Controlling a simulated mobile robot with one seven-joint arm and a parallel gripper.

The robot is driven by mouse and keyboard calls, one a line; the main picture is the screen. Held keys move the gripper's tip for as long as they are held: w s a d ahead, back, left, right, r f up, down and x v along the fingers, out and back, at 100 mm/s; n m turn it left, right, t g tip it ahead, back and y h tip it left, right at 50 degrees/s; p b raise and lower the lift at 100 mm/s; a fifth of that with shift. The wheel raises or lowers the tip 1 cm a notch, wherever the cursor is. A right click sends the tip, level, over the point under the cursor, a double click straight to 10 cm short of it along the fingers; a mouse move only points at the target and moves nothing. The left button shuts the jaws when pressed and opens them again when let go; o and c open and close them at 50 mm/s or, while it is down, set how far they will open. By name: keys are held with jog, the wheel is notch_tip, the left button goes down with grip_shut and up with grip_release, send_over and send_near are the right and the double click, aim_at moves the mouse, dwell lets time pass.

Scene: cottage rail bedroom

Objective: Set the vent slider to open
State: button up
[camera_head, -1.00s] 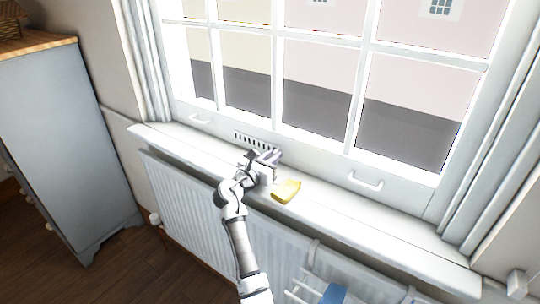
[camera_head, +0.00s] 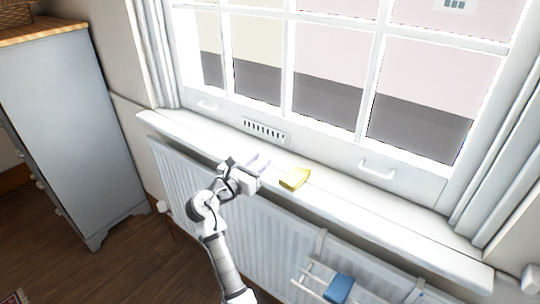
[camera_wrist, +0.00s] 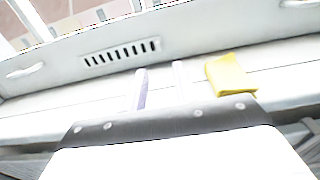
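The vent (camera_head: 264,131) is a pale plate with a row of dark upright slots, set in the window frame's bottom rail just above the sill. It also shows in the wrist view (camera_wrist: 122,54), up and left of my fingers. I cannot make out a separate slider knob or its position. My gripper (camera_head: 261,162) is over the sill's front edge, below and in front of the vent, apart from it. In the wrist view, my two fingers (camera_wrist: 160,84) stand apart with nothing between them.
A folded yellow cloth (camera_head: 295,179) lies on the white sill (camera_head: 350,208), right of my gripper. A radiator (camera_head: 260,222) with a rack and blue cloth (camera_head: 339,288) is below. Window handles (camera_head: 376,169) stick out on the rail. A grey cabinet (camera_head: 75,120) stands at left.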

jog(key=v, duration=0.2)
jog(key=shift+s+a, duration=0.1)
jog(key=shift+s, duration=0.15)
